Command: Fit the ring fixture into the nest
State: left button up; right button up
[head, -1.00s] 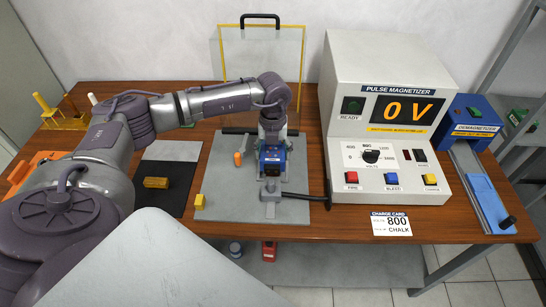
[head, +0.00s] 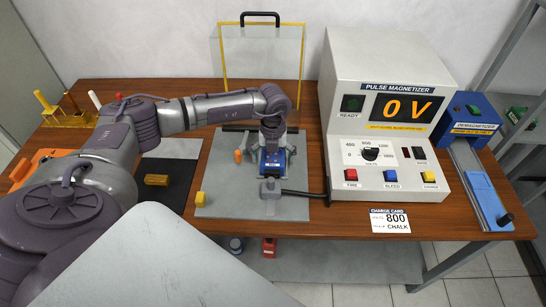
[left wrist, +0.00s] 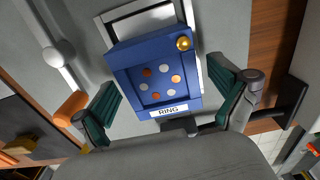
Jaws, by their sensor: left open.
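The ring fixture, a blue square block labelled RING (left wrist: 150,75), has a recessed face with several white and orange dots and a brass knob at one corner. In the head view the blue fixture (head: 272,163) is over the grey pad, below my left gripper. The silver frame of the nest (left wrist: 108,28) shows past the fixture's top and right edges; the block looks slightly turned against it. I cannot tell whether it is seated. My left gripper (left wrist: 165,92) is open, with green-padded fingers on either side of the fixture and visible gaps. My right gripper is not in view.
The pulse magnetizer (head: 388,120) reads 0 V and stands to the right, with a black cable toward the nest. A clear yellow-edged shield (head: 230,70) stands behind.

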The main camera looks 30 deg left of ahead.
aim_at(273, 158)
pick_arm(q)
jog(key=shift+r, duration=0.2)
notch_tip(273, 158, up, 12)
jog(key=b, duration=0.2)
jog(key=shift+f, duration=0.2)
dwell(0.5)
